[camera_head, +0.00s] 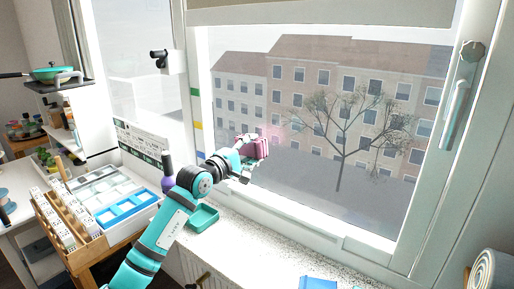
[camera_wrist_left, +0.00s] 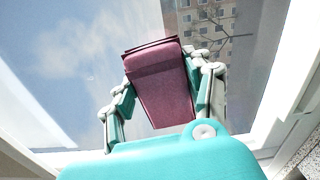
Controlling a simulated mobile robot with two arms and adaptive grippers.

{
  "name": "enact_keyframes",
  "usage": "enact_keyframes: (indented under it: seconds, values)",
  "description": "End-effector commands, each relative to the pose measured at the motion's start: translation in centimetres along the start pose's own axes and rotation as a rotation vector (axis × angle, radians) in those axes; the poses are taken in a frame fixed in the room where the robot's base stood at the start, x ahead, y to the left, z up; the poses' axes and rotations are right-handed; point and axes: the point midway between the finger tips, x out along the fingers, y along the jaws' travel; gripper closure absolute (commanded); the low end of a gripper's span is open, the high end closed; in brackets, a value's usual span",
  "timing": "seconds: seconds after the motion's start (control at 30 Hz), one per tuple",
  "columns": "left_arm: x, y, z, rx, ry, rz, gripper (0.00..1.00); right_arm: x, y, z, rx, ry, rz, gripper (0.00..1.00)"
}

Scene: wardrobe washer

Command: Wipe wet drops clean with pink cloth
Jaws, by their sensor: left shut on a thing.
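My left gripper (camera_head: 243,160) is raised in front of the window pane and shut on the pink cloth (camera_head: 256,147). In the left wrist view the cloth (camera_wrist_left: 160,85) looks dark pink and folded, held between the two fingers of the left gripper (camera_wrist_left: 160,92). The cloth is at or close to the glass; I cannot tell whether it touches. A faint pinkish patch (camera_head: 273,133) shows on the window pane (camera_head: 300,110) just right of the cloth. Separate wet drops are too small to make out. My right gripper is not in view.
The white speckled sill (camera_head: 260,236) runs below the window, with a teal tray (camera_head: 203,218) and a blue item (camera_head: 318,283) on it. A purple bottle (camera_head: 167,170) stands left of my arm. A window handle (camera_head: 457,105) sticks out at the right. A crate with compartments (camera_head: 100,195) is at left.

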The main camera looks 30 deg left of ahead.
Motion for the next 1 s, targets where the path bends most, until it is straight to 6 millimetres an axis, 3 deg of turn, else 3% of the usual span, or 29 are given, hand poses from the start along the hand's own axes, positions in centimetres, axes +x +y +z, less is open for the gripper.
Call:
enact_keyframes:
  seconds: [0.2,0.57,1.0]
  values:
    - [-1.8,-0.1,0.0,0.0,0.0,-0.001,0.85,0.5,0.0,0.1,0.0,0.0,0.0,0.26]
    - [-2.1,0.0,0.0,-0.001,0.0,0.0,0.85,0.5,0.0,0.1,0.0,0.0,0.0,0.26]
    - [-5.0,0.0,0.0,0.0,0.0,0.0,0.85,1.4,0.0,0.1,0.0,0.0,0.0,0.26]
